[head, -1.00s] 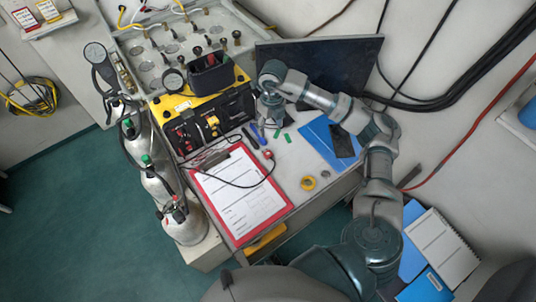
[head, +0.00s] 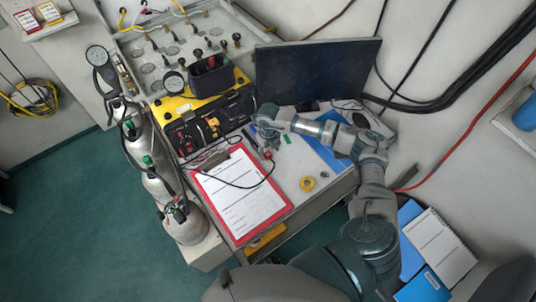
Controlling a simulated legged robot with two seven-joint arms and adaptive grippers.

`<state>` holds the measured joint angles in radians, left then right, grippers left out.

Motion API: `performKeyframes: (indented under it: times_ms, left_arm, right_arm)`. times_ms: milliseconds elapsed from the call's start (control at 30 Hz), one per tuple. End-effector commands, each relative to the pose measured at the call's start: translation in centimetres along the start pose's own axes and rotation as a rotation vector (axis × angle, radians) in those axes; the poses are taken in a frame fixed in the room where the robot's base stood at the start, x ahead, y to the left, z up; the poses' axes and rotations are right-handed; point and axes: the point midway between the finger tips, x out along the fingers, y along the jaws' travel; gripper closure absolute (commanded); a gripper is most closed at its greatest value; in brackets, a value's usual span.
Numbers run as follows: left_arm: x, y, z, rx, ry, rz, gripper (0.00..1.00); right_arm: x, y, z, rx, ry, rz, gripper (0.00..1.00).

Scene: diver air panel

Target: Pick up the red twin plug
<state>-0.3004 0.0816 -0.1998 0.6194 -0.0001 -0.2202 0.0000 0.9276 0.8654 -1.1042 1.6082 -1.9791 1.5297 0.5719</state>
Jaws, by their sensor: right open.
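A small red plug (head: 268,154), which looks like the red twin plug, lies on the grey desk just beyond the upper right corner of the red clipboard. A thin black cable runs from it across the clipboard's paper. My right gripper (head: 270,141) is open and empty, pointing down just behind the plug. It is close to the plug in the picture; I cannot tell whether they touch. The plug's fine shape is too small to make out. My left gripper is not in view.
The red clipboard (head: 198,193) lies left of the plug. A yellow and black panel box (head: 207,103) stands behind it, with a dark monitor (head: 318,70) at the back right. A yellow tape roll (head: 308,184) sits at the right, and gas cylinders (head: 160,182) stand left of the desk.

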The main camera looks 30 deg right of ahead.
Motion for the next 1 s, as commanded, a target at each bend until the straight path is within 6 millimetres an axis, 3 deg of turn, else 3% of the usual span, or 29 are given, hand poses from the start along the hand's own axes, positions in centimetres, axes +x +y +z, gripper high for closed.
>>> performKeyframes:
  times_ms: [133,367,467,600,700,1000]
  left_arm:
    - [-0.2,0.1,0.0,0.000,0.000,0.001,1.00]
    - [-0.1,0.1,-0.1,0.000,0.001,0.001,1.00]
    - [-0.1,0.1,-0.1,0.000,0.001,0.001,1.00]
    - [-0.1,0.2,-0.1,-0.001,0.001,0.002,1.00]
    - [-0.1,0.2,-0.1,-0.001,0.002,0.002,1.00]
    - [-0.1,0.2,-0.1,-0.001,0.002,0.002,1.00]
  right_arm:
    - [1.6,0.0,-0.1,0.000,0.001,0.000,0.35]
    - [1.9,-0.1,-0.1,-0.001,0.000,0.000,0.35]
    - [1.9,-0.1,-0.1,-0.001,0.000,0.001,0.55]
    - [1.9,-0.1,-0.1,0.000,0.000,0.001,0.90]
    - [1.9,-0.1,-0.1,0.000,0.000,0.001,0.97]
    - [1.6,-0.1,0.0,0.000,-0.001,0.001,0.97]
